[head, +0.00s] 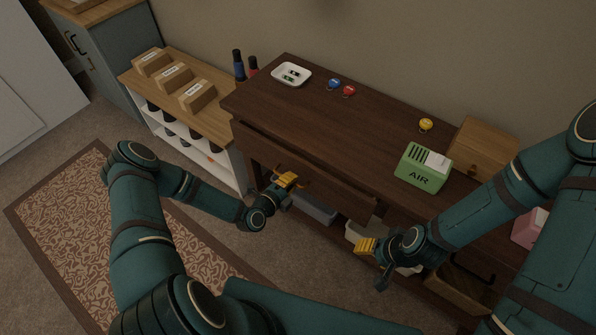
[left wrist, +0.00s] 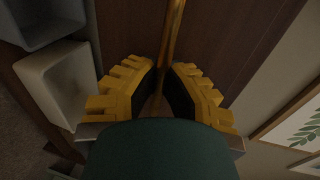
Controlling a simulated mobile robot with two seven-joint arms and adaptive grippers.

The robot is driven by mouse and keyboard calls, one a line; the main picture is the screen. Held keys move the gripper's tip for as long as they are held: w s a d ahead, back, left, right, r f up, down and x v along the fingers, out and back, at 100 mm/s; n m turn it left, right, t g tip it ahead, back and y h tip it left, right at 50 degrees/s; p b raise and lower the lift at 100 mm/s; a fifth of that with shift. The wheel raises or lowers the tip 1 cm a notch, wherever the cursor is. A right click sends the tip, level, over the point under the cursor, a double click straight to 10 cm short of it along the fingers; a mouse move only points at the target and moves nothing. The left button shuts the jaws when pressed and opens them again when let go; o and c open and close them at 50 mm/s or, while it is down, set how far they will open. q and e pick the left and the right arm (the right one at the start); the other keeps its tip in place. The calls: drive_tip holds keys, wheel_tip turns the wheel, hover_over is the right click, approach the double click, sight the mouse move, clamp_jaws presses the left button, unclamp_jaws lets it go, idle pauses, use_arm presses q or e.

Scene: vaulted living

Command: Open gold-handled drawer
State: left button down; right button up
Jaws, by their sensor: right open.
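The dark wooden table (head: 300,110) has a drawer front (head: 290,160) along its near side, below the top. A gold bar handle (left wrist: 175,22) runs up between the two yellow fingers of my left gripper (left wrist: 163,68) in the left wrist view. The fingertips are close together on either side of the bar, shut on it. In the head view, my left gripper (head: 288,180) is at the drawer front and hides most of the handle. My right gripper (head: 367,246) is open and empty, in front of the table's near side, apart from the drawer handle.
On the tabletop are a white tray (head: 308,74), small blue (head: 334,84), red (head: 349,91) and yellow (head: 426,124) items, a green AIR box (head: 422,167) and a wooden box (head: 484,146). A grey bin (head: 316,210) is below. A low shelf (head: 215,125) stands left.

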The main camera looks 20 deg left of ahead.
use_arm(q)
drive_tip(key=f+p+v, duration=0.2)
drive_tip(key=f+v, duration=0.1)
drive_tip(key=v, duration=1.1)
drive_tip(key=shift+s, duration=0.35)
drive_tip(key=shift+a, duration=0.1)
drive_tip(key=c, duration=1)
unclamp_jaws()
drive_tip(key=shift+c, duration=0.2)
drive_tip(key=v, duration=1.2)
